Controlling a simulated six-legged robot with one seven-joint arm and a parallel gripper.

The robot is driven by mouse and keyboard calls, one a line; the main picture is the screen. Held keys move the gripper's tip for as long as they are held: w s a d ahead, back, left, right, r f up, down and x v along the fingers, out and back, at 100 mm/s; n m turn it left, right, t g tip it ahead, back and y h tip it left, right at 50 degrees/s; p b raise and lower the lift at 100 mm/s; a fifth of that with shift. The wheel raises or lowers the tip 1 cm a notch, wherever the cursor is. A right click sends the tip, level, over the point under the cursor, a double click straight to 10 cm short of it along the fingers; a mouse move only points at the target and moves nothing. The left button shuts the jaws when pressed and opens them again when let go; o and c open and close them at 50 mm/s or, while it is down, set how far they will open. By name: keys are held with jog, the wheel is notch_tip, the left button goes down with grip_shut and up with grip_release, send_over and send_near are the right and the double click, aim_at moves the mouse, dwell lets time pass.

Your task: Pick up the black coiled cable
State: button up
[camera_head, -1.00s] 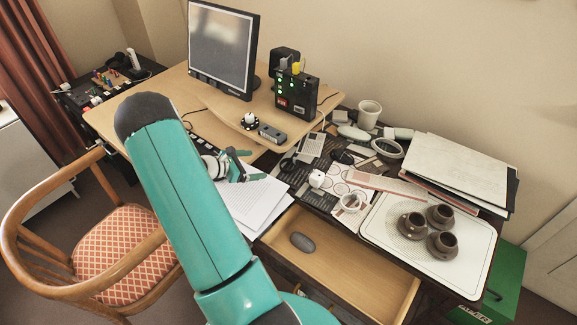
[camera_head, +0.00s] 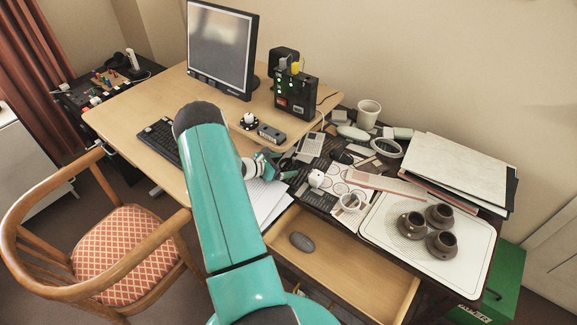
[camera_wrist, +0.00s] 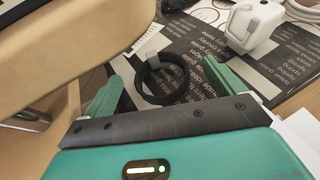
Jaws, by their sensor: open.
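The black coiled cable (camera_wrist: 161,98) lies on a dark printed book or mat in the wrist view, with a small light tie at its top. My gripper (camera_wrist: 163,78) is open, with one green finger on each side of the coil in that view. I cannot tell how far above the coil the fingers are. In the head view my gripper (camera_head: 272,165) is over the left end of the cluttered side desk, and the cable is hard to make out there.
A white cube-shaped adapter (camera_wrist: 254,24) stands at upper right in the wrist view. The wooden desktop edge (camera_wrist: 75,45) is close on the left. In the head view, an open drawer (camera_head: 340,268) holds a grey mouse (camera_head: 301,241), and papers (camera_head: 262,200) lie beside my arm.

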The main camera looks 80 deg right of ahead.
jog(key=x, duration=0.2)
jog(key=shift+s+d+f, duration=0.15)
jog(key=shift+s+d, duration=0.05)
jog(key=shift+d, duration=0.05)
jog(key=c, duration=1)
jog(key=shift+c, duration=0.2)
